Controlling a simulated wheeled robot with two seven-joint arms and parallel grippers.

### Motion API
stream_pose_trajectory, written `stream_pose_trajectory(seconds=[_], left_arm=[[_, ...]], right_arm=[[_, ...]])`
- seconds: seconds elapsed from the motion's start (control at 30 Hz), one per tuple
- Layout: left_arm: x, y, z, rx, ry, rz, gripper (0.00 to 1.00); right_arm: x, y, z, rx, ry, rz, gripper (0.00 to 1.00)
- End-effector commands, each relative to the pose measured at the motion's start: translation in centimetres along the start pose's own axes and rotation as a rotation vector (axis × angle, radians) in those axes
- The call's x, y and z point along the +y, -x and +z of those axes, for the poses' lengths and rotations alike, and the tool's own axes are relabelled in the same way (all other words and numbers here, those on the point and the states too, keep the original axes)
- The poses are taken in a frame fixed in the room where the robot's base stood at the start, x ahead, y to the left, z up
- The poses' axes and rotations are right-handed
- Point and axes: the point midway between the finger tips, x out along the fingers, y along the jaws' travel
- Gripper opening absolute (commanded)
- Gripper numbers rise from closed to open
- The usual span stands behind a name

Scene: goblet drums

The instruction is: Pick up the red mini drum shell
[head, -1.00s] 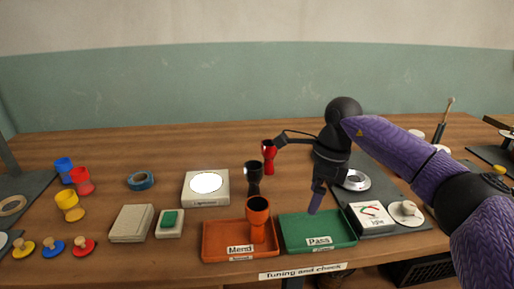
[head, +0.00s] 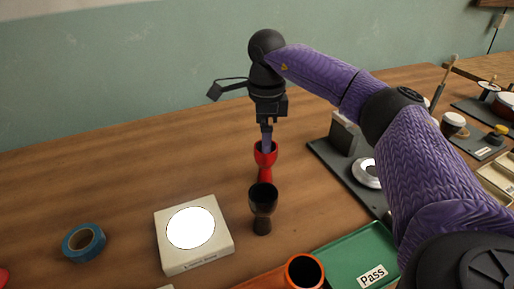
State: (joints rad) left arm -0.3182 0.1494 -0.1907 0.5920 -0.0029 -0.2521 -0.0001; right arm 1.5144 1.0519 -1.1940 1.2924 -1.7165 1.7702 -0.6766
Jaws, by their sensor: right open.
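A red goblet-shaped drum shell (head: 265,172) stands upright on the wooden table, behind a black goblet shell (head: 263,205). My right gripper (head: 266,146) points down directly over the red shell, its fingers at the shell's mouth. The jaws are open. The lower fingertip overlaps the rim, and I cannot tell whether it is inside the cup or touching it. Part of another red thing (head: 3,277) is cut off at the left edge. My left gripper is not in view.
A white lightbox (head: 165,247) and a roll of blue tape (head: 70,247) lie to the left. An orange shell (head: 305,272) and the green Pass tray (head: 345,245) are in front. A dark board (head: 325,158) lies to the right. The table's back left is clear.

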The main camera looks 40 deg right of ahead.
Motion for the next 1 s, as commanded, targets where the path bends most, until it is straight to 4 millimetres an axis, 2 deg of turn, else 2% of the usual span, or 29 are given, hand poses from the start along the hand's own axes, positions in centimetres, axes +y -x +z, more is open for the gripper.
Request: stream_pose_trajectory(seconds=[0.03, 0.37, 0.6, 0.9, 0.97, 1.0], left_arm=[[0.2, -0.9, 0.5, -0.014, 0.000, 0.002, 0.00], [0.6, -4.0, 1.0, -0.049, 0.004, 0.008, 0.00], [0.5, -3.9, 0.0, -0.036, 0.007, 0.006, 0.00], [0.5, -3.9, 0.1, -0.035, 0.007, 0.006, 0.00], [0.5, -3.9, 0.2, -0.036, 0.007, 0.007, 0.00], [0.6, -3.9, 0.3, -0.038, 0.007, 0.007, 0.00]], right_arm=[[0.0, -1.6, 0.0, 0.003, 0.000, 0.004, 1.00], [-0.3, -7.6, -0.2, 0.003, -0.001, 0.003, 1.00], [-0.3, -7.7, -0.2, 0.000, -0.001, 0.001, 0.98], [-0.3, -7.6, -0.2, 0.000, -0.001, 0.001, 0.34], [-0.3, -7.6, -0.2, 0.000, -0.001, 0.001, 0.22], [-0.3, -7.6, -0.2, 0.000, -0.001, 0.001, 0.19]])
